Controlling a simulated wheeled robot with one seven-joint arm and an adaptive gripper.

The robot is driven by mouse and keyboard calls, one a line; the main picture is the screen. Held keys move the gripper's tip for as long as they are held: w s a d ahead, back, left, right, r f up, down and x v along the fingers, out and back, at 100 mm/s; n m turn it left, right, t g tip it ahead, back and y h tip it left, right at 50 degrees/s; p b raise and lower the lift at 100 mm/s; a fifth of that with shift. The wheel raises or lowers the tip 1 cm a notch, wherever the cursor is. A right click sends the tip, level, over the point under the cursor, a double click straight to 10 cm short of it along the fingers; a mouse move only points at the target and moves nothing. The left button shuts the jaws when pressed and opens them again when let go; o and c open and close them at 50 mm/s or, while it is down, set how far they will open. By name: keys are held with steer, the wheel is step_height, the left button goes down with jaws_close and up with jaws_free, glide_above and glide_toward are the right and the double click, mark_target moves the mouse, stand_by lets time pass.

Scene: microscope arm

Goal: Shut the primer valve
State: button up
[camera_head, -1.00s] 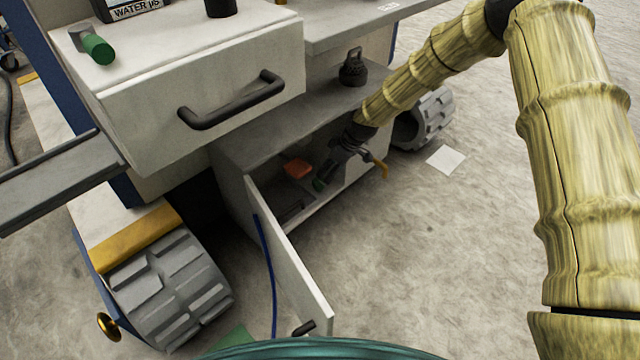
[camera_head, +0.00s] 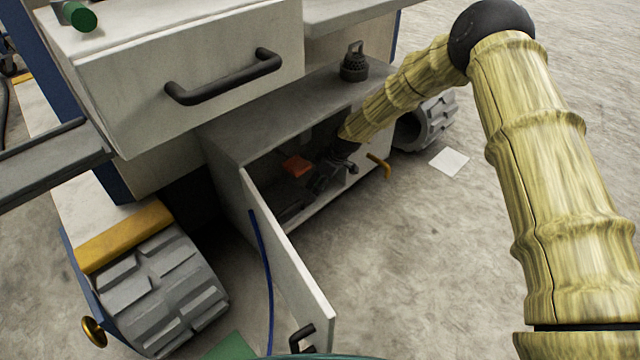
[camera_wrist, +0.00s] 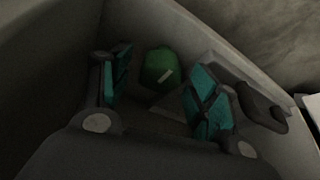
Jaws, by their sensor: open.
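No part is clearly marked as the primer valve. A yellow lever-like handle (camera_head: 379,165) sticks out at the right end of the open low cabinet (camera_head: 225,145), and an orange-red part (camera_head: 297,165) lies inside. I cannot tell whether either is the valve. My gripper (camera_head: 320,182) is inside the cabinet, dark and partly hidden by shadow and my arm. In the wrist view my gripper (camera_wrist: 157,92) is open, with its teal-padded fingers apart. A green object (camera_wrist: 158,66) with a pale mark shows beyond and between the fingertips, not visibly gripped.
The cabinet door (camera_head: 285,265) hangs open toward me. A drawer (camera_head: 190,75) with a black handle juts out above. A dark lantern-shaped object (camera_head: 355,62) stands on the cabinet top. A ridged wheel (camera_head: 160,290) and brass knob (camera_head: 94,331) are lower left. Floor at right is mostly clear.

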steer(key=shift+a+f, duration=0.1)
steer(key=c, duration=1)
steer(key=shift+p, duration=0.45)
steer(key=shift+r+m+p, duration=0.3)
steer(key=shift+m+p, duration=0.2)
steer(key=shift+p, duration=0.3)
steer(key=m+p, duration=0.1)
steer(key=p, duration=0.2)
steer(key=shift+m+t+h, duration=0.3)
steer(key=shift+t, duration=0.1)
steer(key=m+p, duration=0.2)
steer(key=p, duration=0.1)
steer(key=shift+a+f+m+t+h, duration=0.1)
steer(key=shift+m+t+h, duration=0.2)
steer(key=shift+h, duration=0.1)
steer(key=shift+f+m+p, duration=0.1)
steer(key=shift+m+p, duration=0.2)
steer(key=shift+p, duration=0.2)
steer(key=shift+f, duration=0.1)
